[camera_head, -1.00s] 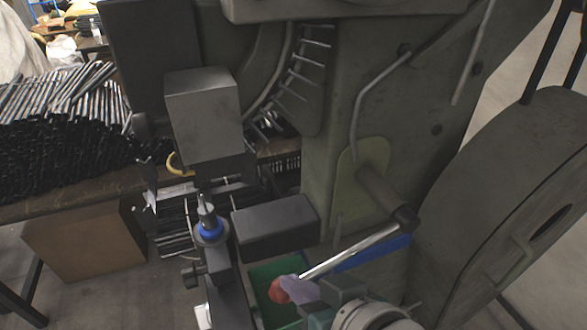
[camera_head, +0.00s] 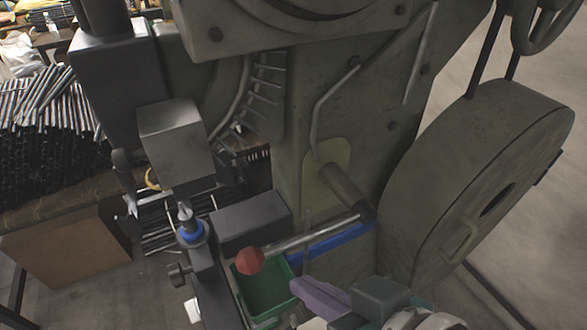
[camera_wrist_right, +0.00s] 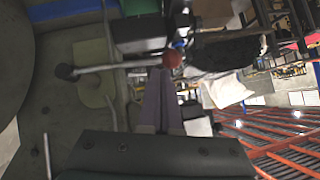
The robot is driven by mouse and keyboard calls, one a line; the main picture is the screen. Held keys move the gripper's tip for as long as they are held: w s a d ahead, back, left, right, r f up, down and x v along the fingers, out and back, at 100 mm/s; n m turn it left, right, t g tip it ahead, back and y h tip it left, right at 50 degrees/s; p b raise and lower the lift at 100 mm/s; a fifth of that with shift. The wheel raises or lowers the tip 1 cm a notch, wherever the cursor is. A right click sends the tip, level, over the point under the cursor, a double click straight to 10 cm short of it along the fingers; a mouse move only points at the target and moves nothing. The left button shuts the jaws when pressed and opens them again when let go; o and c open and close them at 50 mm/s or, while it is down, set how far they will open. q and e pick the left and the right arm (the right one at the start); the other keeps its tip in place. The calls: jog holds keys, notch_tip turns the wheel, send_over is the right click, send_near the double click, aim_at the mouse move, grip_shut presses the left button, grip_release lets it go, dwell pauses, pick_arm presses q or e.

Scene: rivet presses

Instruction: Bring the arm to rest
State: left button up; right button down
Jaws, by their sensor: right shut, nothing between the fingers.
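My right gripper (camera_head: 297,286) is in the lower middle of the head view, with its purple fingers shut and nothing between them. In the right wrist view the two closed fingers (camera_wrist_right: 158,72) point up the picture, close to the red knob (camera_wrist_right: 173,58). In the head view the red knob (camera_head: 250,261) is to the left of the fingertips, apart from them. It caps a metal lever (camera_head: 315,232) that slants up right to its pivot on the press (camera_head: 345,100). My left gripper is not seen.
A green bin (camera_head: 240,285) stands under the lever. A post with a blue ring (camera_head: 192,233) and a dark block (camera_head: 250,222) are left of it. A big wheel (camera_head: 470,170) stands at the right. Rods (camera_head: 45,140) pile up on a table at the left.

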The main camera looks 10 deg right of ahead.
jog(key=shift+s+d+r, duration=0.2)
jog(key=shift+s+r, duration=0.2)
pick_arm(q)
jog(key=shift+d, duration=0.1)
